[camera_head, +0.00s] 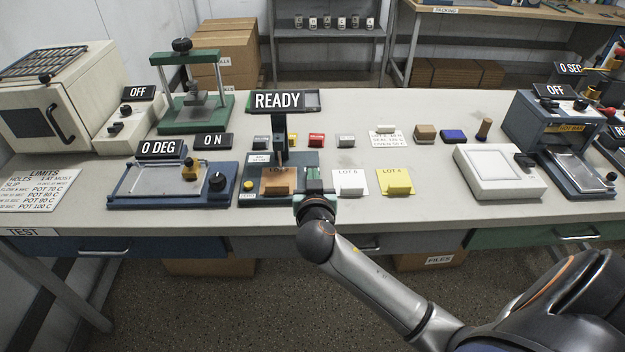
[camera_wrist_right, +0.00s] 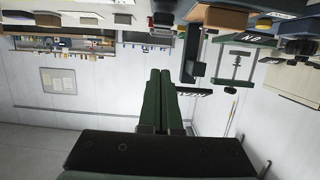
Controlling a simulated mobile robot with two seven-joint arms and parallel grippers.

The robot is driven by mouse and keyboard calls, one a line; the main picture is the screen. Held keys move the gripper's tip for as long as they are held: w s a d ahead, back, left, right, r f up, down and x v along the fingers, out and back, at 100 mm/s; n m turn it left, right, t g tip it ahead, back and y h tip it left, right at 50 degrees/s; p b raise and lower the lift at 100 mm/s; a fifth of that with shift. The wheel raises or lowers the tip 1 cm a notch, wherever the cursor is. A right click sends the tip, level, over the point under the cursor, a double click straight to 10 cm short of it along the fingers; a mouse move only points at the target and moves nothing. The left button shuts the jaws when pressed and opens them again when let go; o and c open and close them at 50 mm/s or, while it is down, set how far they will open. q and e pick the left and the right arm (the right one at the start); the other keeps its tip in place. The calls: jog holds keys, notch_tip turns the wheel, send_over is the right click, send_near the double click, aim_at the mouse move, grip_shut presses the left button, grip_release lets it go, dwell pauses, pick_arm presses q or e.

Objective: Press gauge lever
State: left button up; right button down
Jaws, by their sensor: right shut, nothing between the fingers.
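The gauge is a dark green device whose base (camera_head: 308,160) stands on the bench. Its dark post carries a sign (camera_head: 278,100) reading READY. A brown lot card (camera_head: 276,185) lies on the base under the probe, and a yellow button (camera_head: 248,186) is at its front left. I cannot clearly pick out the lever; my gripper may cover it. My right gripper (camera_head: 313,176) is at the front right of the gauge, and I cannot tell if it touches. In the right wrist view its green fingers (camera_wrist_right: 158,98) are together and empty. My left gripper is out of view.
A white lot card (camera_head: 349,190) and a yellow lot card (camera_head: 394,192) lie right of my gripper. A blue tester (camera_head: 135,185) is on the left, a green press (camera_head: 190,127) behind it. A white pad (camera_head: 500,175) stands further right.

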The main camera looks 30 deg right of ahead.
jog(key=x, duration=0.3)
jog(key=shift+w+d, duration=0.1)
jog(key=shift+w, duration=0.1)
notch_tip(320, 180, down, 3)
jog(key=shift+w+d+r, duration=0.1)
jog(key=shift+w+r, duration=0.05)
jog(key=shift+r, duration=0.1)
jog(key=shift+f, duration=0.9)
